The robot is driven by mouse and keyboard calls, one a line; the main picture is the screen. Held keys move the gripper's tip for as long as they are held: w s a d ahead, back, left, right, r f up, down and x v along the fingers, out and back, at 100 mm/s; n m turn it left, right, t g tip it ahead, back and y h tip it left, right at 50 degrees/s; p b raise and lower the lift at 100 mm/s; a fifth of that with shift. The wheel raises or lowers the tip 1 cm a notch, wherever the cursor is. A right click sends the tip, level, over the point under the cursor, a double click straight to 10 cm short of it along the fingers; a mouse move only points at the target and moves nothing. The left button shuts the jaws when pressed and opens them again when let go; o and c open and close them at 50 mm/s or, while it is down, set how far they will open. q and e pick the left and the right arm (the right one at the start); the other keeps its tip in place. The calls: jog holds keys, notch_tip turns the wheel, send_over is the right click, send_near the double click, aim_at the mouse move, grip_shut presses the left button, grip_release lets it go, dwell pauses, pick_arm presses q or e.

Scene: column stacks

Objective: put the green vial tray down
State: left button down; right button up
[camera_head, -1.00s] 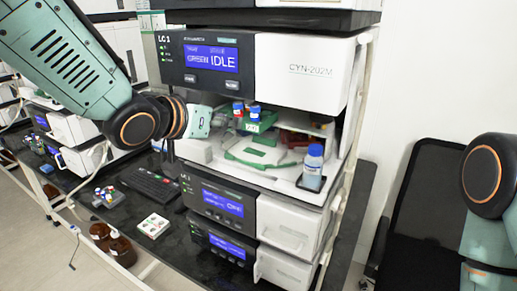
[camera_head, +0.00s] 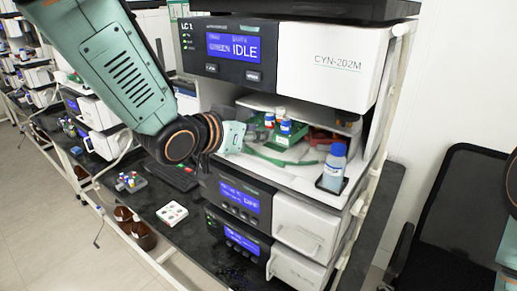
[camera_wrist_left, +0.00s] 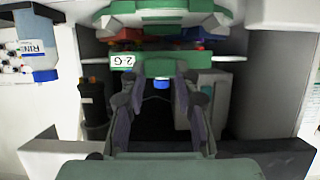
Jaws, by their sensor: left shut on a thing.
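The green vial tray (camera_head: 290,139) is in the open bay of the instrument stack, with red-, blue- and white-capped vials in it. My left gripper (camera_head: 249,141) reaches in from the left and is shut on the tray's near side. In the left wrist view, the tray's green edge (camera_wrist_left: 205,57) with a "G" label lies across the tips of my left gripper (camera_wrist_left: 160,82). A green outline (camera_head: 285,161) marks the bay floor below the tray. I cannot tell whether the tray touches the floor. My right gripper is out of view.
A blue-capped bottle (camera_head: 335,164) stands at the bay's front right. The "IDLE" module (camera_head: 290,55) overhangs the bay, and a red rack (camera_head: 325,137) sits deeper inside. A keyboard (camera_head: 172,175) and a white box (camera_head: 172,214) lie on the dark bench. A chair (camera_head: 445,225) is at right.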

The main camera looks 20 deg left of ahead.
pick_arm(q)
jog(key=f, duration=0.2)
jog(key=w+f, duration=0.1)
jog(key=shift+f, duration=0.35)
jog(key=shift+a+f, duration=0.1)
jog(key=shift+f, duration=0.3)
jog(key=shift+s+a+f, duration=0.1)
jog(key=shift+s, duration=0.05)
jog(key=shift+s+d, duration=0.2)
jog(key=c, duration=1.4)
grip_release()
jog(key=shift+w, duration=0.1)
jog(key=shift+o, duration=0.7)
jog(key=shift+w, duration=0.15)
jog(key=shift+o, duration=1.3)
jog(key=shift+a, duration=0.1)
jog(key=shift+s+r, duration=0.2)
jog(key=shift+w+f, duration=0.1)
jog(key=shift+w, duration=0.1)
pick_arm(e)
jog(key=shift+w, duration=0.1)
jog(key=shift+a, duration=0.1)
